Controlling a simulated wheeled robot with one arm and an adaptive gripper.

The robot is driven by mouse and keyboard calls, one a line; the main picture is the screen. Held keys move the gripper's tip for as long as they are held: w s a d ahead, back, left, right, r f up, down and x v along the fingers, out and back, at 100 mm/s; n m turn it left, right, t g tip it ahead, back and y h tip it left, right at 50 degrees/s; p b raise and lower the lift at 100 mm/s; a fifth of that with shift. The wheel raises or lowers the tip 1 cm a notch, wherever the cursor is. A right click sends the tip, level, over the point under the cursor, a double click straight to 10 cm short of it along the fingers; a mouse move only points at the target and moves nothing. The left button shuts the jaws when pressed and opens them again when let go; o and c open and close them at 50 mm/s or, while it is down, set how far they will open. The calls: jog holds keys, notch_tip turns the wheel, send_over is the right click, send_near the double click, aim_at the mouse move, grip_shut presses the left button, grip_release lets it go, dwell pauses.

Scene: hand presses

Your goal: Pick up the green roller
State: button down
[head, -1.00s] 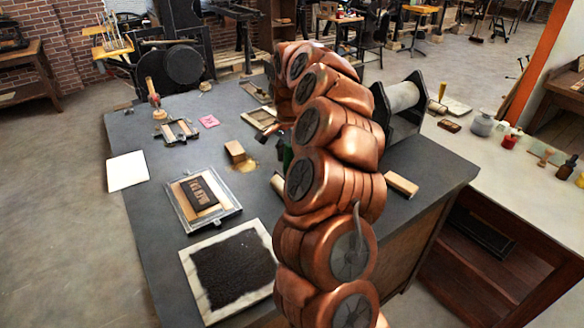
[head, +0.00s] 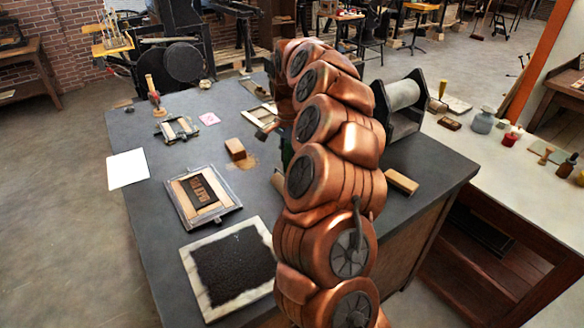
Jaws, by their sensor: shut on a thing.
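My copper-coloured arm rises through the middle of the head view and hides most of what lies behind it. A small part of the green roller (head: 287,153) shows as a dark green sliver at the arm's left edge. My gripper (head: 270,129) is mostly hidden behind the arm; only a dark part shows left of it, above the grey table. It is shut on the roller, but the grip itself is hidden.
On the grey table (head: 150,215) lie a framed printing block (head: 172,196), a black inked slab in a pale frame (head: 194,272), a wooden block (head: 235,149) and white paper (head: 128,169). A roller press (head: 402,97) stands right of my arm.

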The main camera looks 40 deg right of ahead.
aim_at(289, 146)
jog(key=shift+r, duration=0.1)
jog(key=shift+r+b, duration=0.2)
jog(key=shift+b, duration=0.15)
jog(key=r, duration=0.1)
jog(key=r+b, duration=0.1)
jog(key=shift+w+r, duration=0.2)
jog(key=shift+r, duration=0.2)
jog(key=w+a+r+p, duration=0.1)
jog(key=w+a+p, duration=0.2)
jog(key=w+p, duration=0.4)
jog(key=shift+w+a+r, duration=0.15)
jog(key=shift+w+r, duration=0.2)
jog(key=shift+w, duration=3.75)
